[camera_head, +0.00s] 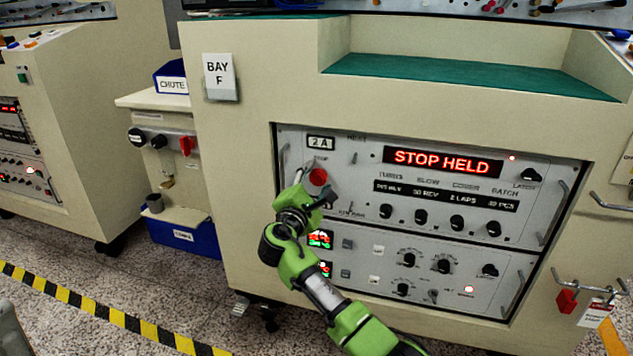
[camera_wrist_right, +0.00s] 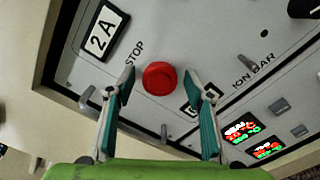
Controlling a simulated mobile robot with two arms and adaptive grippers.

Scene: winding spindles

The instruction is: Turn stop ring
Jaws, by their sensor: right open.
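The red stop button (camera_head: 318,177) sits on the upper left of the grey control panel, under the "2 A" label (camera_head: 320,142). In the right wrist view the round red button (camera_wrist_right: 160,78) lies just beyond the fingertips, near the gap between them, with the word STOP beside it. My right gripper (camera_wrist_right: 165,85) is open and empty, its two teal-lined fingers spread either side of the button's line. In the head view my green right arm reaches up to the panel and its wrist hides the area just below the button. The display (camera_head: 443,161) reads STOP HELD. My left gripper is not in view.
Several black knobs (camera_head: 420,216) fill the panel to the right. Metal handles (camera_head: 552,213) stick out at its sides. A blue bin (camera_head: 184,235) stands left of the cabinet.

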